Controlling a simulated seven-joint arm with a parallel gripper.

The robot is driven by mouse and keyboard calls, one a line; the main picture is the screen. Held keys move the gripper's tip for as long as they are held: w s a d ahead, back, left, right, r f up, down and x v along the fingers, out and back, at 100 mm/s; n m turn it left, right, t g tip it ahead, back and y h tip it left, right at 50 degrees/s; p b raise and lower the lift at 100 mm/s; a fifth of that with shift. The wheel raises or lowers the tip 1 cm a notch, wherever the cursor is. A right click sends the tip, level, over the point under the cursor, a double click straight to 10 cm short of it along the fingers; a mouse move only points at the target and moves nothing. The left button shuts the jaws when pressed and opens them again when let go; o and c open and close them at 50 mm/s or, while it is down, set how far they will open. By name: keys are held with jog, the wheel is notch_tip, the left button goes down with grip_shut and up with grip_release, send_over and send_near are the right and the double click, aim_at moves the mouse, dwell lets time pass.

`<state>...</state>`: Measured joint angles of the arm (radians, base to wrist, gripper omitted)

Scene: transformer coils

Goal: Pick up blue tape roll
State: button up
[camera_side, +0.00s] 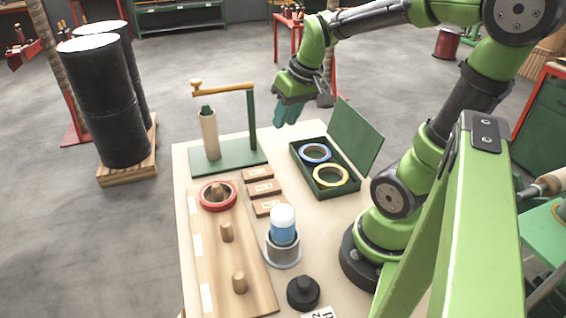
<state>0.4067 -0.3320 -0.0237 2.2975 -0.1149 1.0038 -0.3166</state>
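A blue tape roll (315,145) lies flat in the far part of an open green box (353,185). A yellow tape roll (331,167) lies beside it, nearer the camera. The box lid (355,138) stands tilted up on the right side. A red tape roll (203,195) sits around the far peg of a wooden board at the left. My gripper (287,122) is in the air above and a little to the left of the blue tape roll, apart from it. Its teal fingers overlap in this view, so their opening is hard to tell.
A green stand (252,120) with an orange top arm rises left of my gripper. Wooden blocks (262,188) lie left of the box. A blue-and-white cylinder (282,228) in a grey holder and a black knob (303,291) stand nearer the camera. Bare pegs rise from the wooden board (238,255).

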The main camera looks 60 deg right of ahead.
jog(key=s+d+f+n+g, duration=0.1)
jog(key=d+f+n+g, duration=0.15)
jog(key=d, duration=0.45)
jog(key=s+d+f+n+g, duration=0.1)
jog(key=d+n, duration=0.3)
jog(key=d, duration=0.2)
jog(key=f+n, duration=0.1)
jog(key=f, duration=0.4)
jog(key=f+n, duration=0.1)
jog(key=f, duration=0.5)
jog(key=f+n, duration=0.1)
jog(key=f, duration=0.4)
jog(key=shift+s+d+f+n+g, duration=0.2)
jog(key=shift+s+d+n+g, duration=0.05)
jog(key=shift+s+d, duration=0.05)
grip_shut()
